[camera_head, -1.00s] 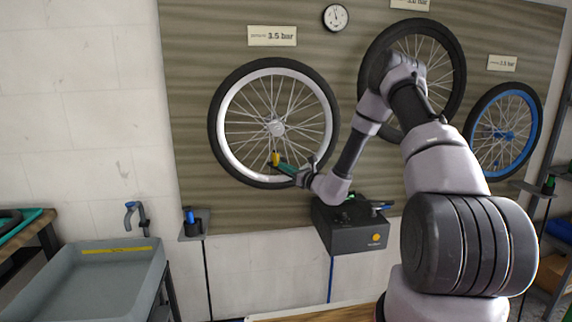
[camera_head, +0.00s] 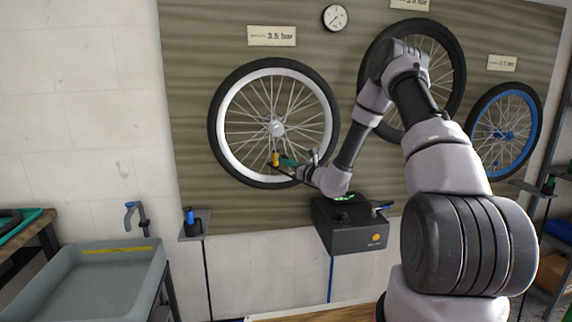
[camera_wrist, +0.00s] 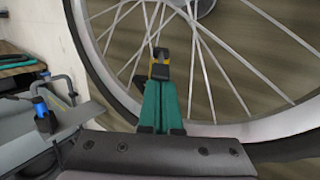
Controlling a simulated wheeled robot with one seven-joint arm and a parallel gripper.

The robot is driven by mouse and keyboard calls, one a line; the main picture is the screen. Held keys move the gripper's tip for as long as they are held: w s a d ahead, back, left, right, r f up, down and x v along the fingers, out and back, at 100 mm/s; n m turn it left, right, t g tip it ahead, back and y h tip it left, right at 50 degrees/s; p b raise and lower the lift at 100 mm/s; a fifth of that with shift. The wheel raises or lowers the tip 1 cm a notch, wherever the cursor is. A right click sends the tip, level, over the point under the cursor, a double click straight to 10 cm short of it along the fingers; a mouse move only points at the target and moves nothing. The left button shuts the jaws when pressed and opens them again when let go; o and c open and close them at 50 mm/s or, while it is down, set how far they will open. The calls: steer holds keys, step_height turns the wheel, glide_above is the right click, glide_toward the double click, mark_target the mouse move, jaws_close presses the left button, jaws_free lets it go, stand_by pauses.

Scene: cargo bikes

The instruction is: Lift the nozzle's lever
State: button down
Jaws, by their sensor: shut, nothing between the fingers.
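The nozzle (camera_head: 275,158), small with yellow and black parts, sits at the lower rim and spokes of the white-rimmed wheel (camera_head: 225,142). In the wrist view the nozzle (camera_wrist: 160,68) is right at the tips of my green fingers, in front of the spokes. My gripper (camera_head: 285,162) is shut and empty, its tips close beside or touching the nozzle; I cannot tell which. In the wrist view my gripper (camera_wrist: 160,86) shows both fingers together. The lever cannot be made out clearly from the nozzle body.
A dark pump box (camera_head: 352,236) with a lit green display stands below the wheel to the right. A small shelf (camera_head: 194,237) with a blue-topped item is lower left, beside a grey sink (camera_head: 85,285). Two more wheels hang on the panel to the right.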

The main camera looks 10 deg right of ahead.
steer(key=shift+r, duration=1.2)
steer(key=shift+w, duration=0.1)
steer(key=v, duration=0.9)
